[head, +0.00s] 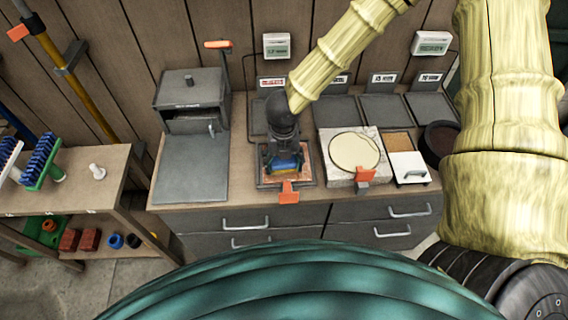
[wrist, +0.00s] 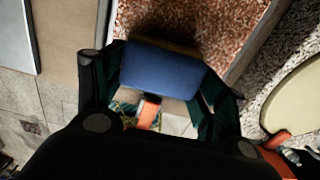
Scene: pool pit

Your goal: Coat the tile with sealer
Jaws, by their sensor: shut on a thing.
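My gripper (head: 285,163) points down over the bench and is shut on a blue block (wrist: 163,70), which may be an applicator pad. In the head view a yellowish strip shows along the blue block (head: 287,164). Under it lies a reddish-brown speckled tile (wrist: 190,22) in a shallow holder with an orange tab (head: 289,192). I cannot tell whether the block touches the tile, or whether the tile bears any sealer. No container is clearly readable as sealer.
Right of the tile stands a speckled slab (head: 336,173) with a cream disc (head: 354,150), then a tray with a white lid (head: 408,166) and a dark round pot (head: 440,138). A grey box (head: 190,90) is left. Grey panels with labels line the back.

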